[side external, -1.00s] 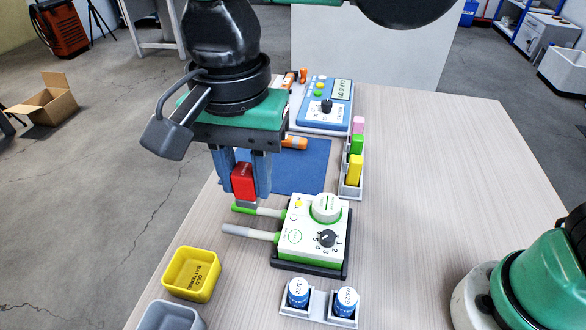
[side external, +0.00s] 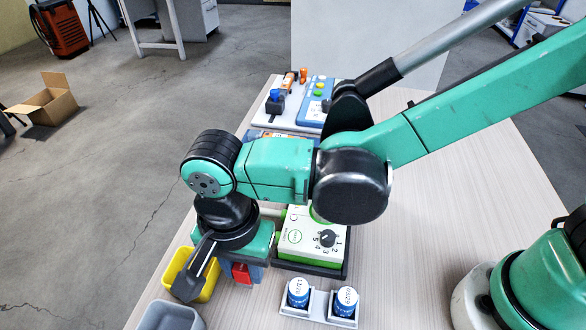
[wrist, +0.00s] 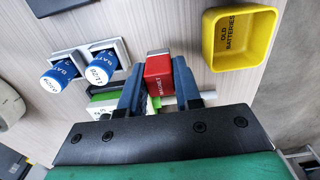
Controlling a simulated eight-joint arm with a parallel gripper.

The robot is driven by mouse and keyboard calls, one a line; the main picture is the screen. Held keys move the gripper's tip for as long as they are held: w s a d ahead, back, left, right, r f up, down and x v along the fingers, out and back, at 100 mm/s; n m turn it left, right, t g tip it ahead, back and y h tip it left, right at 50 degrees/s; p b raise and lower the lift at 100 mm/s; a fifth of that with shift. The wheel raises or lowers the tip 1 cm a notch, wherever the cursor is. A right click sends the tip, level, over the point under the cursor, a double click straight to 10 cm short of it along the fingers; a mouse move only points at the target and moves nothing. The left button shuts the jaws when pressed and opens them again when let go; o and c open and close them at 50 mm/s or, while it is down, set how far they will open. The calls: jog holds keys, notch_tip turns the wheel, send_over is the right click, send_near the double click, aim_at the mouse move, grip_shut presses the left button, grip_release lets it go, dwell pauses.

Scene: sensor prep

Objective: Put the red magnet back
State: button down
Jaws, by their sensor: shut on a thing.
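The red magnet (side external: 241,273) is a small block held between the blue fingers of my gripper (wrist: 157,72). It also shows in the wrist view (wrist: 158,78), with its lettering facing the camera. In the side view my gripper is low beside the yellow bin, left of the white-and-green tester (side external: 298,240). I cannot tell whether the magnet touches the table. The tester's probes are mostly hidden by my arm. The rack of coloured blocks seen earlier is hidden behind my arm now.
The yellow old-batteries bin (side external: 209,286) stands close left of my gripper; it also shows in the wrist view (wrist: 271,35). A grey bin (side external: 168,316) is nearer the camera. Two blue batteries (side external: 298,293) stand in a white holder (side external: 319,306). Table right of the tester is clear.

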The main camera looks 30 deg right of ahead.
aim_at(248, 282)
jog(key=shift+f, duration=2.1)
jog(key=shift+f, duration=0.1)
jog(key=c, duration=0.6)
grip_release()
notch_tip(248, 282, up, 12)
jog(key=shift+f, duration=0.1)
jog(key=shift+w+d+r, duration=0.1)
jog(key=shift+d+r, duration=0.1)
jog(key=shift+r, duration=0.05)
jog(key=w+d+n+t, duration=0.2)
jog(key=d+n+t, duration=0.5)
jog(key=d, duration=1.8)
jog(key=shift+w+d+n, duration=0.25)
jog(key=shift+d+n, duration=0.15)
jog(key=shift+n, duration=0.6)
